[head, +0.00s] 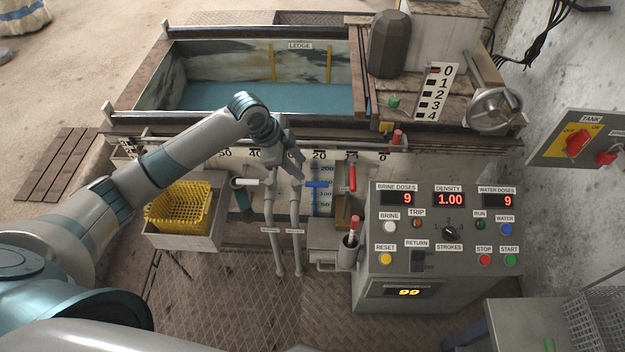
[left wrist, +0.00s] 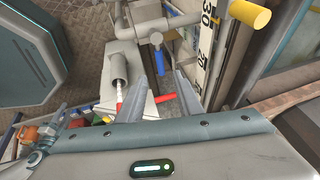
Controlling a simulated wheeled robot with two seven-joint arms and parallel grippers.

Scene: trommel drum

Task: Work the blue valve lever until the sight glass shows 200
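The blue valve lever (head: 317,184) lies roughly level across the front of the sight glass (head: 322,204), on the pipework below the tank. The sight glass carries marks that read 200, 100 and 50; I cannot make out the liquid level. My left gripper (head: 296,173) is above and just left of the lever, pointing down. In the left wrist view its fingers (left wrist: 157,68) are apart and empty. The blue lever (left wrist: 160,62) shows beyond and between the fingertips, and I see no contact. My right gripper is not in view.
A red lever (head: 351,177) hangs down right of the blue one; a white lever (head: 246,182) is at left. A control box (head: 425,225) shows brine doses 9, density 1.00, water doses 9. A yellow basket (head: 180,207) stands left. The tank (head: 140,85) is behind.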

